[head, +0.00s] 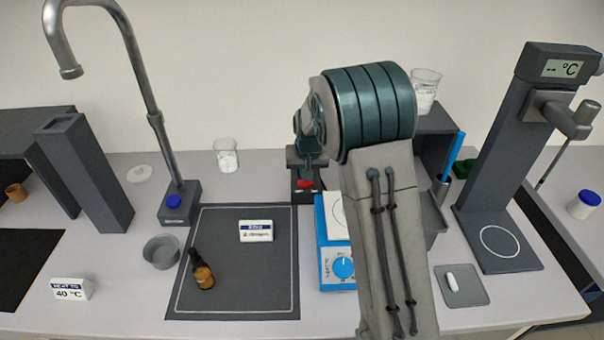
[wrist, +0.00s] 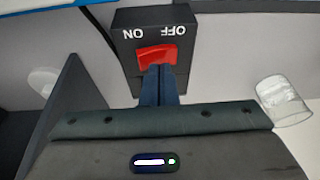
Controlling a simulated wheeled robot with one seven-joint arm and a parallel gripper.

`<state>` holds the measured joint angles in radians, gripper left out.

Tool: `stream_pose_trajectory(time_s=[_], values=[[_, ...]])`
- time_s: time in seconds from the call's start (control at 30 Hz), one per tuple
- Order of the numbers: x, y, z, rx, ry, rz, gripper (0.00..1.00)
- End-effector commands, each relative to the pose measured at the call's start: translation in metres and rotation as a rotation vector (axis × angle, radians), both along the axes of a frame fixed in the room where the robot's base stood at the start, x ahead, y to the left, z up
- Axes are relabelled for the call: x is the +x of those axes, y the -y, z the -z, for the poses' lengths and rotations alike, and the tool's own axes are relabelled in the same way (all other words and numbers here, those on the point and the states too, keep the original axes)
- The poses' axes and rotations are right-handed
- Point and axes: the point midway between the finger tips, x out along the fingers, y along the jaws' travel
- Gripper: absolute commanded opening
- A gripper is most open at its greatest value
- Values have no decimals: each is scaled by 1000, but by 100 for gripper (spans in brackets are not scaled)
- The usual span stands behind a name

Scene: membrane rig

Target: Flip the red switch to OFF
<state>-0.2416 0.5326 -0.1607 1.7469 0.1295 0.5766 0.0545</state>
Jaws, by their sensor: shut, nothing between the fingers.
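The red switch (head: 305,184) sits on a small black box (head: 306,198) behind the blue device. In the wrist view the red switch (wrist: 157,56) shows upside-down white labels, ON at left and OFF at right. I cannot tell for sure which side of the rocker is pressed down. My gripper (wrist: 160,70) is shut and empty. Its fingertips overlap the rocker's near edge, around the middle; contact is unclear. In the head view my gripper (head: 306,166) is just behind and above the switch, and my arm hides part of the bench to the right.
A blue device with a knob (head: 343,268) stands close in front of the switch, partly behind my arm. A glass beaker (head: 226,155) is to the left, also in the wrist view (wrist: 284,101). A dark mat (head: 240,290) holds a dropper bottle (head: 203,272) and a label block (head: 256,231).

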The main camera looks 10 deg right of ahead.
Motion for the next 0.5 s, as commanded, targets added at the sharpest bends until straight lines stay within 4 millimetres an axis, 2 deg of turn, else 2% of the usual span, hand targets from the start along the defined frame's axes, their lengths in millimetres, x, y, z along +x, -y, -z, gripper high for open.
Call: stream_pose_trajectory(time_s=[0.33,0.5], values=[[0,0,-2,1,1,-1,0],[1,1,-23,1,4,0,0]])
